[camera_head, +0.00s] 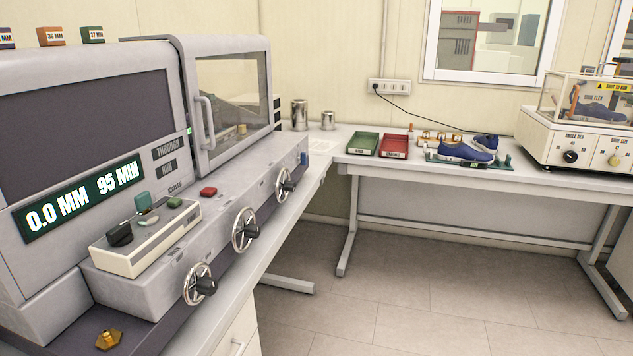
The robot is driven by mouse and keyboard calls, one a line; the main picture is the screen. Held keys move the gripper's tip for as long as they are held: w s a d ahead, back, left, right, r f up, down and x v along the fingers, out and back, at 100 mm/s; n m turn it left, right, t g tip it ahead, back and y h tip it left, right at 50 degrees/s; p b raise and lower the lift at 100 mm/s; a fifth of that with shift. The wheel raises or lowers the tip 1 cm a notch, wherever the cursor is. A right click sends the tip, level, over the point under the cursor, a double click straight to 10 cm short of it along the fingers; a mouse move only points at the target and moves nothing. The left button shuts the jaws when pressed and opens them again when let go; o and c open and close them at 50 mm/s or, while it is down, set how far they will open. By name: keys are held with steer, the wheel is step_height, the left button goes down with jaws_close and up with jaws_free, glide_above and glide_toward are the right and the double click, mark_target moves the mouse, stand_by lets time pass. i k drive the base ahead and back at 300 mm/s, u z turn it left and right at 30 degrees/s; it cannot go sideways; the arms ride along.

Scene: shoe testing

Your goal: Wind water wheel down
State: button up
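Three spoked metal handwheels with black knobs run along the front of the grey machine (230,195) on the left: a near wheel (197,284), a middle wheel (244,230) and a far wheel (283,184). Small labels sit on the housing near them, too small to read, so I cannot tell which is the water wheel. The machine's green display (80,200) reads 0.0 MM and 95 MIN. The clear-windowed chamber (232,95) has a grey handle and looks closed; a dark shape and a small tan piece show inside. My gripper is not in view.
A cream control box (147,240) and red button (208,191) sit on the machine's ledge. Green tray (363,143), red tray (394,147), blue shoes (462,152) and a clear-covered tester (575,145) stand on the far bench. The floor (420,300) in front is clear.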

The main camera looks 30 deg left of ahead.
mark_target(287, 186)
steer(key=u, duration=0.35)
steer(key=i, duration=0.6)
steer(key=u, duration=1.15)
steer(key=i, duration=0.75)
steer(key=u, duration=0.15)
